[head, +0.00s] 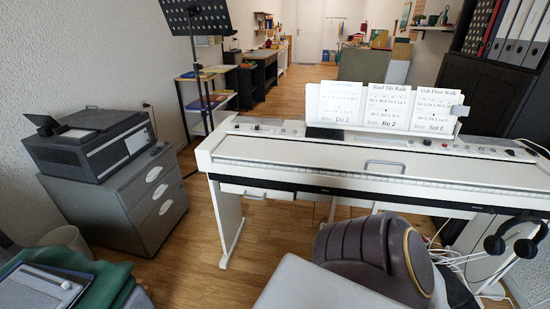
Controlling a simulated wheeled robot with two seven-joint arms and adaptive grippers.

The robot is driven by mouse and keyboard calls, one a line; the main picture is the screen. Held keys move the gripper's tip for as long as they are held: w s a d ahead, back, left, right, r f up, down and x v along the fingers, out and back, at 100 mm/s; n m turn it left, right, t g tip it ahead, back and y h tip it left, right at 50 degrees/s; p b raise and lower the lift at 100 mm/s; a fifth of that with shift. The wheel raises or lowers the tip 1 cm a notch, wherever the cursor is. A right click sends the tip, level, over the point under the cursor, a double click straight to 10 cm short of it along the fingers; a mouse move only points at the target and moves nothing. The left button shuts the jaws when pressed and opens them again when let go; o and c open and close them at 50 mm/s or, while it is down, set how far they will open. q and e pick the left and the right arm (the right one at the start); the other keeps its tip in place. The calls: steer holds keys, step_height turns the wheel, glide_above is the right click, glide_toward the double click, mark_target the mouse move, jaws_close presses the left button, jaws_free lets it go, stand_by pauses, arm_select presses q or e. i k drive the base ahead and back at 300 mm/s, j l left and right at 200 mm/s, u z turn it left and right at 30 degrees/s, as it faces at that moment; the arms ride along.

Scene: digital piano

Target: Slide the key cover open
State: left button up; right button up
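The white digital piano (240,128) stands across the middle and right of the head view. Its pale key cover (300,152) lies as a long flat panel where the keys are and appears closed. A small grey handle (385,165) sits on the cover, near its front edge. Only a thin light strip with fine divisions shows along the front edge; the rest of the keys are hidden. Neither of my grippers is in view, and nothing touches the cover or handle.
A dark padded seat back (350,252) and a light grey surface (312,288) stand in front of the piano. Headphones (525,245) hang at the right. Song sheets (385,105) stand on the piano. A grey drawer cabinet (135,195) holds a printer (90,150).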

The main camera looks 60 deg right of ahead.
mark_target(366, 160)
steer(key=z, duration=0.95)
steer(key=l+z, duration=0.1)
steer(key=z, duration=0.9)
steer(key=i+z, duration=0.1)
steer(key=z, duration=0.85)
